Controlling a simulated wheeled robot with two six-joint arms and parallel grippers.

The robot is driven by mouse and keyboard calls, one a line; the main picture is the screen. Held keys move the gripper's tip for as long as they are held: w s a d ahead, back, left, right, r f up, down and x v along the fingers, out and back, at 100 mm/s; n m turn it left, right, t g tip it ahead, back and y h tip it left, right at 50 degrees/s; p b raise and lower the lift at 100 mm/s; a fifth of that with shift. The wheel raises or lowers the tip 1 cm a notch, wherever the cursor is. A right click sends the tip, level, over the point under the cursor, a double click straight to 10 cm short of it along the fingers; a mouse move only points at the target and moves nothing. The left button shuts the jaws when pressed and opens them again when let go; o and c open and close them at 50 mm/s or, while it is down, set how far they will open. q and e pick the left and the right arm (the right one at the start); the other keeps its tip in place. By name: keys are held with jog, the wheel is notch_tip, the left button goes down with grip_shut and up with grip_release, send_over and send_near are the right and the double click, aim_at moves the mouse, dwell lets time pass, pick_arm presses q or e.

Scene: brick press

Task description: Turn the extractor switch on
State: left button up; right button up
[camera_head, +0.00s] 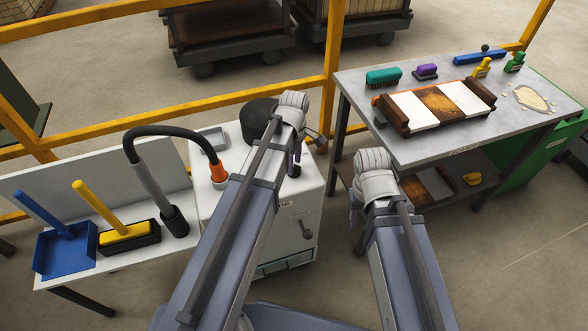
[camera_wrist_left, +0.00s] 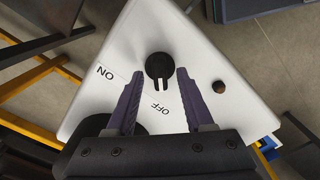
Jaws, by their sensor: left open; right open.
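The extractor is the white cabinet (camera_head: 312,187) in the middle of the head view. In the left wrist view its white panel (camera_wrist_left: 205,45) carries a round black switch (camera_wrist_left: 158,66) between printed ON and OFF labels.
A small brown disc (camera_wrist_left: 218,87) sits on the panel. A side table holds a blue dustpan (camera_head: 62,252) and yellow brush (camera_head: 126,236). A workbench (camera_head: 428,154) stands right.

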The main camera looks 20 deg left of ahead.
pick_arm(q)
jog(key=shift+f, duration=0.35)
grip_shut()
dwell(0.4)
